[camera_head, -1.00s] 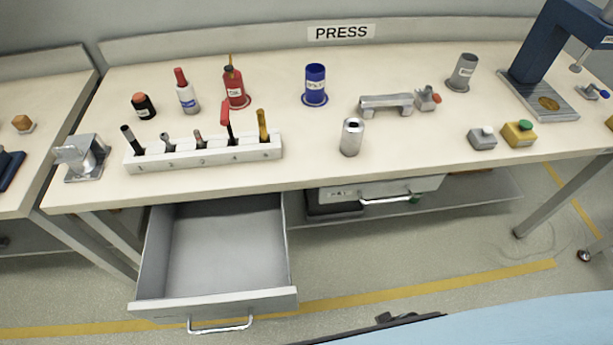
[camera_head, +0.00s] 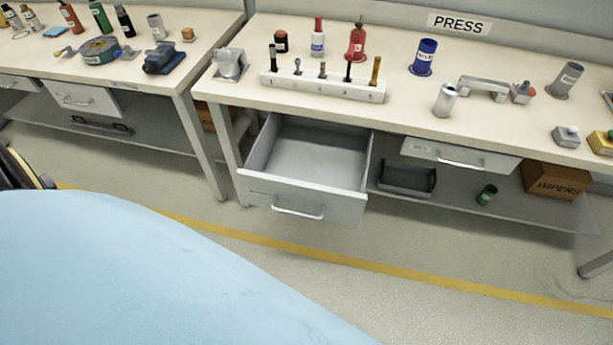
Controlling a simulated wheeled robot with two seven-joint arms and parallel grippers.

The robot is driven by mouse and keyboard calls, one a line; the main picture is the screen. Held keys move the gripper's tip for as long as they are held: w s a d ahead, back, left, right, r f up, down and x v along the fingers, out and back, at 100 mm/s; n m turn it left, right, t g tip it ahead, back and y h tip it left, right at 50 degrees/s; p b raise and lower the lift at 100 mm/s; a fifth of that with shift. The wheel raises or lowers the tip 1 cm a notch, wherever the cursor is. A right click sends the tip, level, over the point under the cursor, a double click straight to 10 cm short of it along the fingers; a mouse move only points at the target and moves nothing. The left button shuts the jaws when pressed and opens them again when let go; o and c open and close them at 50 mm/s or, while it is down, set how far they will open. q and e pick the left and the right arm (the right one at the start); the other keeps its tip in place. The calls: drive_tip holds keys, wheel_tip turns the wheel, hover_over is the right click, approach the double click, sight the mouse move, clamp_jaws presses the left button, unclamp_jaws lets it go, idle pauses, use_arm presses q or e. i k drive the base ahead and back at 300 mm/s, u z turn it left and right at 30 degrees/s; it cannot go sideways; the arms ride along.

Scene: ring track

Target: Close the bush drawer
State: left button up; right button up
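A grey drawer (camera_head: 306,208) under the press bench stands pulled well out, and its inside looks empty. Its front carries a silver bar handle (camera_head: 299,210) and faces me. No label can be read on it, so I cannot tell from the picture that it is the bush drawer. A second drawer (camera_head: 459,155) further right under the same bench is shut and has a small label that I cannot read clearly. Neither of my grippers is in view.
The press bench (camera_head: 420,120) carries a tool rack (camera_head: 322,84) and several bottles. A bench (camera_head: 140,75) stands to the left. A black tray (camera_head: 407,180), a green can (camera_head: 487,194) and a WIPERS box (camera_head: 556,180) sit below. A light blue surface (camera_head: 150,280) fills the lower left. Floor before the drawer is clear.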

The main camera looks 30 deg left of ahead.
sight(317, 170)
drive_tip(key=z, duration=0.6)
drive_tip(key=k, duration=0.15)
drive_tip(key=u, duration=1.4)
drive_tip(key=i, duration=0.55)
drive_tip(key=u, duration=0.65)
drive_tip(key=k, duration=0.3)
drive_tip(key=z, duration=0.25)
